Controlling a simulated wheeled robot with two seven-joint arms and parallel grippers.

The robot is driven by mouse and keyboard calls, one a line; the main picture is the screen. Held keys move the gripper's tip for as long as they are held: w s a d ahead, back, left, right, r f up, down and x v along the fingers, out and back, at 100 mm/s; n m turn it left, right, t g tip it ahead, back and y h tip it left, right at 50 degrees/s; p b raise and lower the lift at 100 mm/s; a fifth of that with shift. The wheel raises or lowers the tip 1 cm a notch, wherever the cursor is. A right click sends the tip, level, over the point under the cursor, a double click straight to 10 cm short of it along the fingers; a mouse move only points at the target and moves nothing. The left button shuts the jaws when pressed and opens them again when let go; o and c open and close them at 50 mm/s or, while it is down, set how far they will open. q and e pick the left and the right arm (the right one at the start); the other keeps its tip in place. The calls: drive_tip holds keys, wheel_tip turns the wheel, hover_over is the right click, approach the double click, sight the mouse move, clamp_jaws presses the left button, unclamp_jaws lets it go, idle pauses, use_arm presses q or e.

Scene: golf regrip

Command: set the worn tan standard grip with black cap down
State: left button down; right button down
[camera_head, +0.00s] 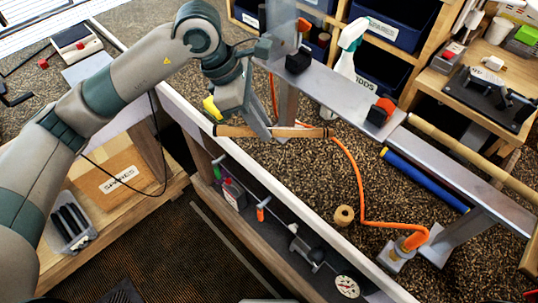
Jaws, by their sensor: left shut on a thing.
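The worn tan grip (305,132) is a thin rod with dark ends, lying roughly level across the picture. My left gripper (264,130) reaches down from the upper left and is shut on the grip near its middle. The grip's left end is near the white front rim (180,101) of the brown speckled bench top (330,205), and its right end is over the bench top. I cannot tell whether the grip touches the surface. My right gripper is not in view.
A metal rail (345,90) with clamps runs above the bench. An orange hose (356,185) curves beside the grip's right end. A blue rod (425,180), a tape roll (343,215) and a spray bottle (348,48) are nearby. Bare bench top lies below the grip's right side.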

use_arm(q)
wheel_tip(320, 180, down, 5)
drive_tip(key=shift+r+p, duration=0.2)
drive_tip(key=shift+p, duration=0.75)
drive_tip(key=shift+f, duration=0.75)
drive_tip(key=shift+f+p, duration=0.9)
drive_tip(key=shift+f, duration=0.85)
drive_tip(key=shift+f+b, duration=0.25)
drive_tip(key=shift+b, duration=0.1)
drive_tip(key=c, duration=1.6)
unclamp_jaws()
drive_tip(key=shift+r, duration=0.1)
